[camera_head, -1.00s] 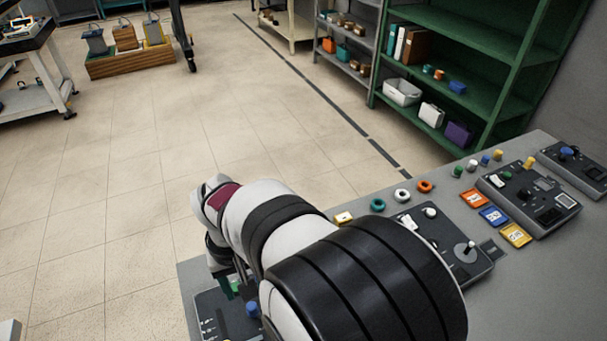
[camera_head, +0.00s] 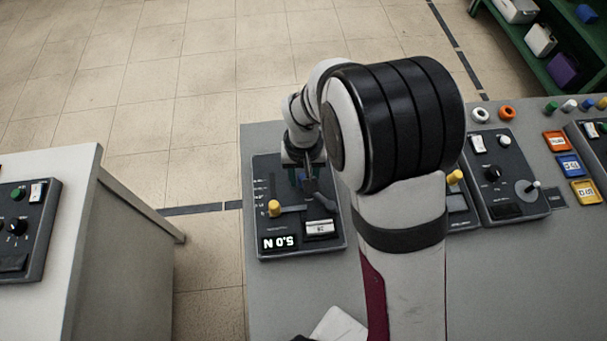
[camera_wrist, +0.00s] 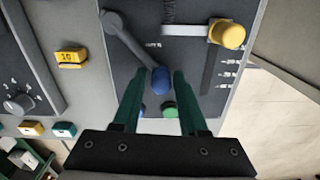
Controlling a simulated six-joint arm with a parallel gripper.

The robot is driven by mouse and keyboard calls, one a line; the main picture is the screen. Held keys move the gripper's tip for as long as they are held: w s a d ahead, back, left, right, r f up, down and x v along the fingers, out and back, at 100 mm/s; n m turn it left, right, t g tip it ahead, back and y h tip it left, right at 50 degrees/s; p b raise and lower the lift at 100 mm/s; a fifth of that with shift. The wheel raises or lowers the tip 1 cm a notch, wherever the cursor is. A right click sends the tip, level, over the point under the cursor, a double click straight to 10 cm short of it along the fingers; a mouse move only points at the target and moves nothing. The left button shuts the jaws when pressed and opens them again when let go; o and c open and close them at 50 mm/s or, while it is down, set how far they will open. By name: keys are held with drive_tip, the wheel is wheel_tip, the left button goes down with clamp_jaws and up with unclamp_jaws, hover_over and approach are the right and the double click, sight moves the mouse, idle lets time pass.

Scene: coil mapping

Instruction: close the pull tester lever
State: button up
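The pull tester (camera_head: 262,222) is a dark panel on the grey bench, with a lit display reading 5.0 N. Its grey lever (camera_head: 322,199) slants up-left from its pivot toward my gripper (camera_head: 301,170). In the wrist view the lever (camera_wrist: 130,42) ends in a blue knob (camera_wrist: 160,79). My gripper (camera_wrist: 161,76) has two green fingers, one on each side of the blue knob. They look open, with narrow gaps beside the knob; contact is hard to judge. In the head view my wrist partly hides the knob.
A yellow slider knob (camera_head: 274,208) sits on the tester, and shows in the wrist view (camera_wrist: 231,35). A green button (camera_wrist: 169,110) lies close by the fingers. Another panel (camera_head: 507,180) with knobs stands right. A separate white bench (camera_head: 120,250) is at left across a floor gap.

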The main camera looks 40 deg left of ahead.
drive_tip(key=shift+s, duration=0.15)
clamp_jaws()
drive_tip(key=shift+s, duration=0.15)
idle(0.7)
